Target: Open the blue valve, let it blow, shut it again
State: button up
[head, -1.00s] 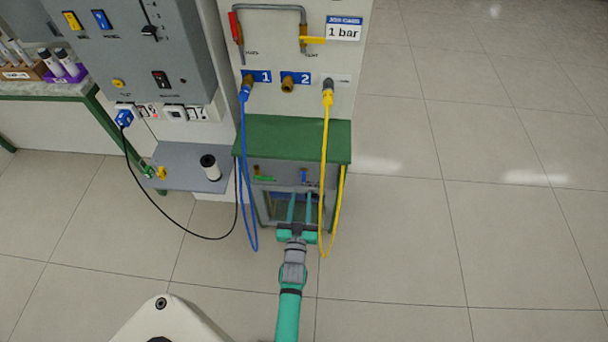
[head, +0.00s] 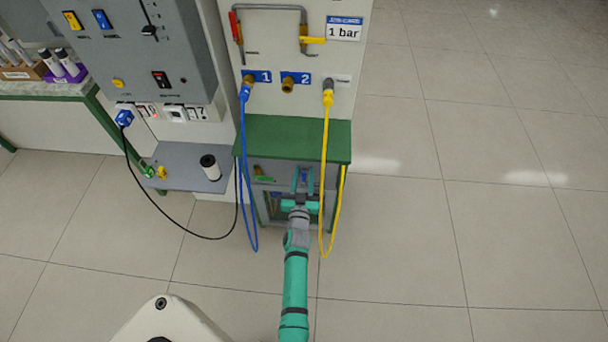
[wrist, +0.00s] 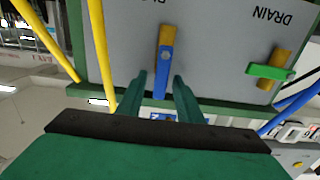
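The blue valve (wrist: 166,60) sits on the grey panel under the green bench top. In the wrist view its blue lever runs in line with its brass body, and its label is cut off. My gripper (wrist: 160,76) is open, with one finger on each side of the lever's lower part. I see no clear contact. In the head view my gripper (head: 303,173) reaches under the bench top, and its fingers partly hide the blue valve.
A green-handled valve (wrist: 268,72) marked DRAIN sits beside the blue one. A yellow hose (head: 324,160) hangs close to the right of my arm, and a blue hose (head: 243,170) hangs to the left. A small grey shelf (head: 185,172) stands left. The floor at right is clear.

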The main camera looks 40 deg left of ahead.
aim_at(317, 174)
jog(key=shift+c, duration=0.4)
grip_shut()
jog(key=m, duration=0.1)
jog(key=d+m, duration=0.1)
jog(key=m, duration=0.1)
jog(key=w+m, duration=0.1)
jog(key=shift+d+f, duration=0.2)
jog(key=shift+d, duration=0.05)
jog(key=m, duration=0.3)
jog(key=w+d+f+m, duration=0.1)
jog(key=m, duration=0.2)
jog(key=d+f+m, duration=0.1)
jog(key=m, duration=0.2)
jog(key=shift+w+d+f, duration=0.1)
jog(key=shift+w+f, duration=0.05)
jog(key=shift+f, duration=0.1)
jog(key=shift+w+d+f+m, duration=0.1)
jog(key=shift+f+m, duration=0.35)
jog(key=shift+m, duration=0.75)
jog(key=shift+d+f+m, duration=0.1)
jog(key=shift+f+m, duration=0.3)
jog(key=shift+m, duration=0.8)
